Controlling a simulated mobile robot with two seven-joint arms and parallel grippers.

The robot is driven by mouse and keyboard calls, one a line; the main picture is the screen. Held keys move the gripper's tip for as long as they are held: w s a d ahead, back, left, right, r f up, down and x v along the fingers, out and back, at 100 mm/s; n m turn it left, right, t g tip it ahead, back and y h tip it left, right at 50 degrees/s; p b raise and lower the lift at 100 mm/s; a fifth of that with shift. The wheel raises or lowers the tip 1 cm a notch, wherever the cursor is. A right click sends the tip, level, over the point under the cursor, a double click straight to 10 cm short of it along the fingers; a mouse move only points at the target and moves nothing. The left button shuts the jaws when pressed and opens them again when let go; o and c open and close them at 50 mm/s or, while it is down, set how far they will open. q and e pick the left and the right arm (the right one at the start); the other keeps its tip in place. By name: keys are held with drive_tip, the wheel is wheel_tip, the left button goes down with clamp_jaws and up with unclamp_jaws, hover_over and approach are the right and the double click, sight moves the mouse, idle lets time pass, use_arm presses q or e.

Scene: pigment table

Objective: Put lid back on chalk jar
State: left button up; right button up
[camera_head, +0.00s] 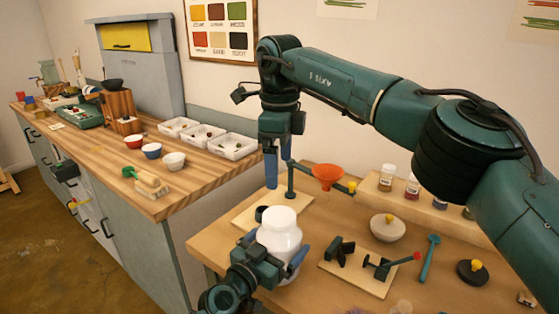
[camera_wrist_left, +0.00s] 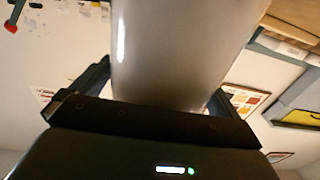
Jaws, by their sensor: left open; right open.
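A white jar (camera_head: 279,238) stands upright at the front left of the near table. My left gripper (camera_head: 271,257) is around its lower body with one finger on each side. In the left wrist view the jar (camera_wrist_left: 180,50) fills the space between the fingers (camera_wrist_left: 160,95); contact cannot be told. My right gripper (camera_head: 277,165) hangs pointing down, empty, behind and above the jar. A dark round lid with a yellow knob (camera_head: 472,271) lies at the table's right. Which one fits the jar is unclear.
An orange funnel (camera_head: 328,174) on a green stand is close to my right gripper. A wooden board with dark clamps (camera_head: 357,276) and a green tool (camera_head: 429,258) lie right of the jar. Small jars (camera_head: 387,175) stand on a raised shelf behind. White trays (camera_head: 232,146) line the left counter.

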use_arm(q)
drive_tip(key=v, duration=1.2)
drive_tip(key=shift+s+a+b, duration=0.15)
drive_tip(key=shift+s+b, duration=0.05)
drive_tip(key=shift+b, duration=0.15)
